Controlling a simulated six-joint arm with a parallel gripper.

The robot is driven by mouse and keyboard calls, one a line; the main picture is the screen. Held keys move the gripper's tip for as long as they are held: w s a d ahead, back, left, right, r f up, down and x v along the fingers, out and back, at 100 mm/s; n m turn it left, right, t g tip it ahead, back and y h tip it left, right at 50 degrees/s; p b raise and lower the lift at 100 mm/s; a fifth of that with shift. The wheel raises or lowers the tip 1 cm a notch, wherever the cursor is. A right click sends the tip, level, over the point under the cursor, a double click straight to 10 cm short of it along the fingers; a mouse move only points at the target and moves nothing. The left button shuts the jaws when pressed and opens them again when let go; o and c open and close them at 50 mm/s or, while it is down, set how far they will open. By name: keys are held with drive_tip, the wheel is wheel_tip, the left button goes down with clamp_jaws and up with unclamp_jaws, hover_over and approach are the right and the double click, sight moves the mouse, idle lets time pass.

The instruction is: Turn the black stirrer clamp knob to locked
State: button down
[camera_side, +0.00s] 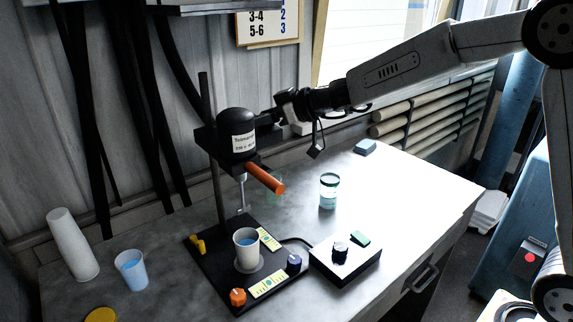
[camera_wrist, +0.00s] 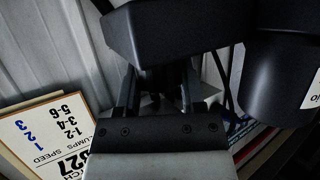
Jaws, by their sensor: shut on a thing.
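The black stirrer head (camera_side: 236,128) with a white label sits on the upright rod (camera_side: 213,165), above the black base plate (camera_side: 207,265). An orange handle (camera_side: 264,178) sticks out below it. My gripper (camera_side: 264,118) reaches in from the right behind the head. In the wrist view my gripper (camera_wrist: 155,88) has its fingers closed around a dark part, the black clamp knob (camera_wrist: 156,80), below a black block (camera_wrist: 165,32). The knob is mostly hidden and very dark, so its turn angle cannot be told. The labelled head (camera_wrist: 275,75) is at right there.
A white cup (camera_side: 246,250) stands on the base plate between orange and blue knobs. A control box (camera_side: 345,262), a lidded jar (camera_side: 329,190), a cup of blue liquid (camera_side: 132,270) and stacked cups (camera_side: 72,243) stand around.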

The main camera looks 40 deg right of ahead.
drive_tip(key=shift+r+m+t+h, duration=0.15)
drive_tip(key=shift+m+t+h, duration=0.75)
drive_tip(key=shift+m+h, duration=1)
drive_tip(key=shift+c, duration=1)
unclamp_jaws()
drive_tip(key=shift+s, duration=0.1)
drive_tip(key=v, duration=0.7)
drive_tip(key=shift+s, duration=0.25)
drive_tip(key=shift+r, duration=0.1)
